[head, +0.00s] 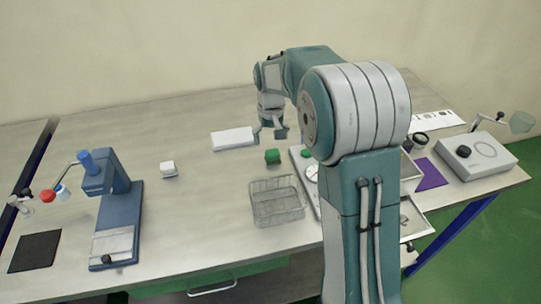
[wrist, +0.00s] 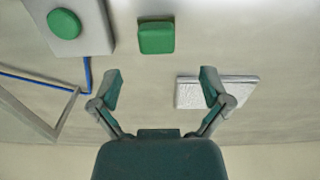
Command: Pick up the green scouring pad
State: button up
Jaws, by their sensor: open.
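The green scouring pad (head: 272,156) is a small green block lying on the table, behind the wire basket. It also shows in the wrist view (wrist: 156,37), beyond my fingertips near the top. My gripper (head: 270,135) is above the table, behind and apart from the pad.
A wire basket (head: 277,203) stands in front of the pad. A white slab (head: 233,138) lies left of my gripper. A panel with a green round button (wrist: 64,23) is beside the pad.

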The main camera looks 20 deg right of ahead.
aim_at(272, 152)
jog(key=f, duration=0.5)
jog(key=shift+s+d+f, duration=0.1)
jog(key=shift+s+d, duration=0.1)
jog(key=shift+d, duration=0.1)
jog(key=shift+a+f, duration=0.15)
jog(key=shift+f, duration=0.05)
jog(key=c, duration=1.2)
